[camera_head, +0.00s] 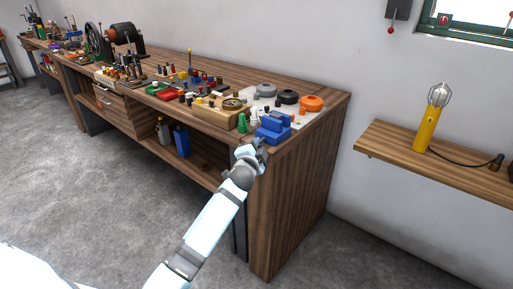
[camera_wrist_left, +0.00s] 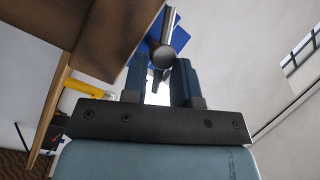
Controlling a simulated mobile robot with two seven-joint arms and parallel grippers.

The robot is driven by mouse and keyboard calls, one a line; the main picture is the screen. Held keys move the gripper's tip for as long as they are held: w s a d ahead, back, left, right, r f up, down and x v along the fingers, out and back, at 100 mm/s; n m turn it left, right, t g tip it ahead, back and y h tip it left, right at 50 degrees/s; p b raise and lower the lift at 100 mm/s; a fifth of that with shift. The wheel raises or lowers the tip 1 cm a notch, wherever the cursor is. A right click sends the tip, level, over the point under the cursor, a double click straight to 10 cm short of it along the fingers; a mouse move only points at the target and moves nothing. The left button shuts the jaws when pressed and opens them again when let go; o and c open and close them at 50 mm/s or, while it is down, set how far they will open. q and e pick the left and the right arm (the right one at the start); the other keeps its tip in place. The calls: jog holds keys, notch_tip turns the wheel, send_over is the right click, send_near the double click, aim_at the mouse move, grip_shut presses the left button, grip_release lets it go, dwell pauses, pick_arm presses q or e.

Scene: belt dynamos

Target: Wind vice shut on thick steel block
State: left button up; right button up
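The blue vice (camera_head: 273,128) stands at the near right end of the workbench. My left gripper (camera_head: 257,149) is right at its front, below the jaws. In the left wrist view, part of the blue vice (camera_wrist_left: 181,40) shows with the round end of its steel spindle (camera_wrist_left: 163,54) facing me. My left gripper (camera_wrist_left: 161,78) has its two fingers apart, one on each side below the spindle end. A small grey piece shows in the gap; I cannot tell whether the fingers touch it. I cannot make out the steel block. My right gripper is not in view.
The workbench (camera_head: 310,110) holds a wooden block (camera_head: 218,114), a green piece (camera_head: 242,123), and grey, black and orange round parts (camera_head: 312,103) close to the vice. A wall shelf (camera_head: 390,150) with a yellow lamp (camera_head: 428,122) is to the right. The floor in front is clear.

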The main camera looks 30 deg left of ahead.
pick_arm(q)
jog(key=shift+r+n+p, duration=0.1)
jog(key=shift+n+p, duration=0.4)
jog(key=shift+p, duration=0.6)
jog(key=o, duration=0.6)
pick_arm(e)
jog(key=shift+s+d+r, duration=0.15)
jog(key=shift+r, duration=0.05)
pick_arm(q)
jog(key=v, duration=0.9)
jog(key=p+v, duration=0.1)
jog(key=v, duration=0.3)
jog(key=shift+s+d+r, duration=0.1)
jog(key=shift+s+r, duration=0.2)
jog(key=shift+s, duration=0.1)
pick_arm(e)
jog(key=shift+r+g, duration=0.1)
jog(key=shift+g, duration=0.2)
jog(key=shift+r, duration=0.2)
